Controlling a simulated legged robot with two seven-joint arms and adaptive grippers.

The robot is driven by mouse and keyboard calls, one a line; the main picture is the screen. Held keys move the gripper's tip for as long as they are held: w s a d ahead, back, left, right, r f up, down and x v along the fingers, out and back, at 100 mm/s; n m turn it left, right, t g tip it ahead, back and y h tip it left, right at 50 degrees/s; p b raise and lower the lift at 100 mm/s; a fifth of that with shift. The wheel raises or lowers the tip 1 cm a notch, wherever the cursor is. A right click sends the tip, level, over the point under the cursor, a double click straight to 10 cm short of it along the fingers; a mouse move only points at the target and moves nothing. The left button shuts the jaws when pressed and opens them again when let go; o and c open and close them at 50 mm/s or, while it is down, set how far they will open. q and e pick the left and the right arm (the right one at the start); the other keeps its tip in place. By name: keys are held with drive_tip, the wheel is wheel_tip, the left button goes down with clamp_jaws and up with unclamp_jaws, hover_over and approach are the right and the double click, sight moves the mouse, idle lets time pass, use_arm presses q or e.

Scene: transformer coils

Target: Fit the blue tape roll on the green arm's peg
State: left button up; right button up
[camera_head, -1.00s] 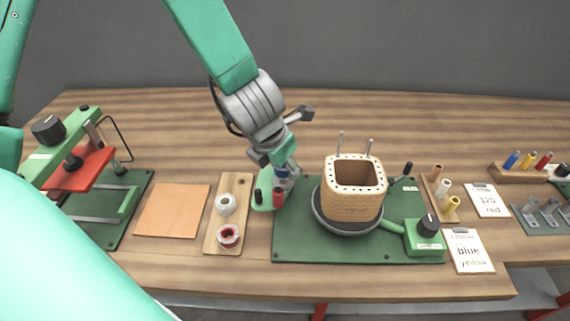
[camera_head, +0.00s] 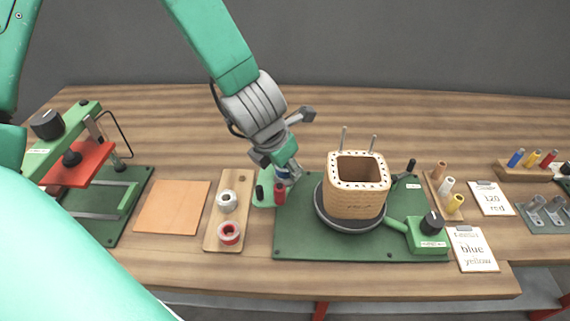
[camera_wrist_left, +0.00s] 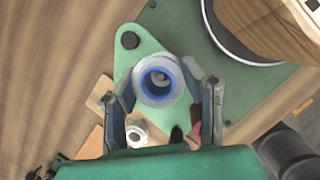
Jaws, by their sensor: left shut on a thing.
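The blue tape roll (camera_wrist_left: 140,81) is between the fingers of my left gripper (camera_wrist_left: 165,95) in the left wrist view. Its blue core faces the camera, and a grey round form shows inside the bore. The roll is over the green arm (camera_wrist_left: 128,58), a flat plate with a dark round spot at one end. In the head view my left gripper (camera_head: 288,177) is low over the green arm (camera_head: 263,202), at the left edge of the green base. Whether the roll is seated on the peg cannot be told. My right gripper is not in view.
A coil former (camera_head: 357,205) with two upright rods stands on a dark turntable right of my left gripper. A red-handled part (camera_head: 279,194) stands close by. A wooden board (camera_head: 211,235) holds a white roll (camera_head: 227,201) and a red roll (camera_head: 229,233).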

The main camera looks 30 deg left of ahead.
use_arm(q)
drive_tip(key=shift+f, duration=0.3)
drive_tip(key=shift+f+b, duration=0.4)
drive_tip(key=shift+b, duration=0.05)
drive_tip(key=o, duration=1.3)
drive_tip(key=shift+o, duration=0.2)
drive_tip(key=shift+r, duration=0.15)
drive_tip(key=shift+r+p, duration=2.4)
drive_tip(key=shift+p, duration=0.05)
